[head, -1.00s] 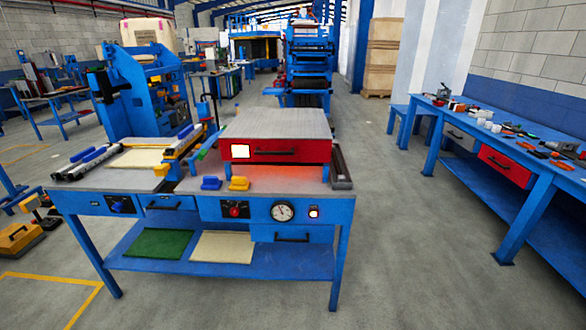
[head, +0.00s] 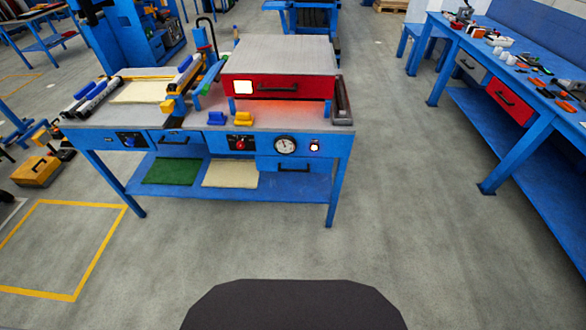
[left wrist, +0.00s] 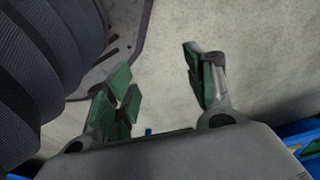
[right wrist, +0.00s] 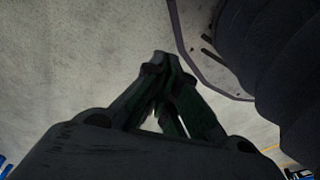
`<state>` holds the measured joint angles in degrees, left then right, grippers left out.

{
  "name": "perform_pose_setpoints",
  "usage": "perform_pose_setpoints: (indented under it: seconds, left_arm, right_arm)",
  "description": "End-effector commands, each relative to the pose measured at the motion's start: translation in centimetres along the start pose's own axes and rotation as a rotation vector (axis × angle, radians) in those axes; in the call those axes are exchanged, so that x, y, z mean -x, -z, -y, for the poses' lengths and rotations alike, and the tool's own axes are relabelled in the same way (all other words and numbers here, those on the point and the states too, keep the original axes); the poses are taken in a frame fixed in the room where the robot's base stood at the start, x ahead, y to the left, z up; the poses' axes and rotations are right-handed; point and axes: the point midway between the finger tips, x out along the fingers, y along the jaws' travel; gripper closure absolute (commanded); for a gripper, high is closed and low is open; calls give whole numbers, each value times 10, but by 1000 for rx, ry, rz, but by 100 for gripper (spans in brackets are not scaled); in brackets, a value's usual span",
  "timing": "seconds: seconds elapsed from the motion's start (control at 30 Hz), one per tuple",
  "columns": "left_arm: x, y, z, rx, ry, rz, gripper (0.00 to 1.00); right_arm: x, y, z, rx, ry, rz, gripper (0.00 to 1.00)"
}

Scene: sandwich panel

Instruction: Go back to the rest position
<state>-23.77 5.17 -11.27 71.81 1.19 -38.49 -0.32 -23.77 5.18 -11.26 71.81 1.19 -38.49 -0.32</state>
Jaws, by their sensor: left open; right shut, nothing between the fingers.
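My left gripper (left wrist: 160,88) shows in the left wrist view with its green-padded fingers spread apart and nothing between them. My right gripper (right wrist: 163,68) shows in the right wrist view with its fingers together and empty. Both hang over bare grey floor, close to dark parts of my own body. Neither gripper shows in the head view. The blue workbench (head: 240,185) stands ahead, apart from me, with a red-fronted press (head: 280,87) on its top.
A blue clip (head: 216,118) and a yellow clip (head: 243,119) lie on the workbench. A long blue side bench (head: 540,130) with loose parts stands at the right. A yellow toolbox (head: 36,171) sits on the floor at left. The floor before the workbench is clear.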

Motion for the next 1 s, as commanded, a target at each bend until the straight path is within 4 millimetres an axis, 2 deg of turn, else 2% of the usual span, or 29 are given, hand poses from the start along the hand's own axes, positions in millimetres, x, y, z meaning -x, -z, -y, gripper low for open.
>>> perform_pose_setpoints:
  seconds: [0.03,0.57,1.0]
  left_arm:
    - [5,-5,1,0,1,5,46]
    - [16,-60,8,-4,14,30,46]
    - [37,-111,13,-7,22,53,46]
  right_arm:
    - [5,-5,-1,0,-1,5,100]
    - [16,-60,-8,3,-14,31,100]
    - [37,-111,-13,7,-22,53,100]
